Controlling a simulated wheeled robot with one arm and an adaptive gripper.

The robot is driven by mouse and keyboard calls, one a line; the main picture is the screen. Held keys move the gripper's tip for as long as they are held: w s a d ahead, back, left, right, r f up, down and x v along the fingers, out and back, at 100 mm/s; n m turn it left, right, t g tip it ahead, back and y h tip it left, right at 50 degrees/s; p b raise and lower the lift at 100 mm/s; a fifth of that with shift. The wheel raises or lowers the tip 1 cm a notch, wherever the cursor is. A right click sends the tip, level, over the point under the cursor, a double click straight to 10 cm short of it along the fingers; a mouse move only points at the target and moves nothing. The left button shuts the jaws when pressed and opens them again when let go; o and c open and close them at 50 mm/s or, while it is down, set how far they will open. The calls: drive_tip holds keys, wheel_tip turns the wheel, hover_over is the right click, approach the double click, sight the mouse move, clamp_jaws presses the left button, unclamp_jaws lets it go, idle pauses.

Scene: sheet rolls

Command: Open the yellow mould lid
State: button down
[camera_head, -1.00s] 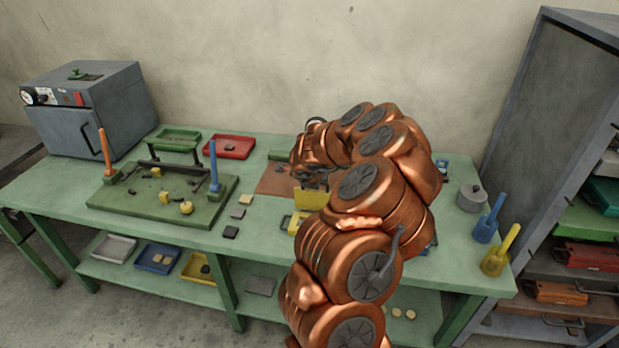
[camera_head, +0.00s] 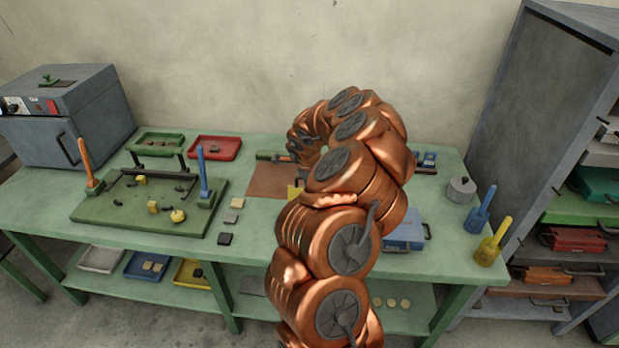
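A small part of a yellow thing (camera_head: 293,192), which may be the yellow mould, shows at the left edge of my arm, over the front of the brown mat (camera_head: 268,180). The rest of it is hidden behind my copper arm, so I cannot tell how its lid stands. My gripper is hidden behind the arm, and I cannot see its fingers or what they touch.
A blue case (camera_head: 404,236) stands right of my arm. A green board (camera_head: 140,215) with an orange and a blue handle lies at left. A grey pot (camera_head: 461,190), a blue holder (camera_head: 480,215) and a yellow holder (camera_head: 490,247) stand at right. A red tray (camera_head: 214,148) lies at the back.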

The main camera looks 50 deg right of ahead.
drive_tip(key=shift+s+a+f, duration=0.15)
drive_tip(key=shift+f, duration=0.15)
drive_tip(key=c, duration=1.6)
unclamp_jaws()
drive_tip(key=o, duration=0.4)
drive_tip(key=shift+r, duration=0.7)
drive_tip(key=v, duration=1)
drive_tip(key=shift+s+a+r, duration=0.2)
drive_tip(key=shift+r, duration=0.15)
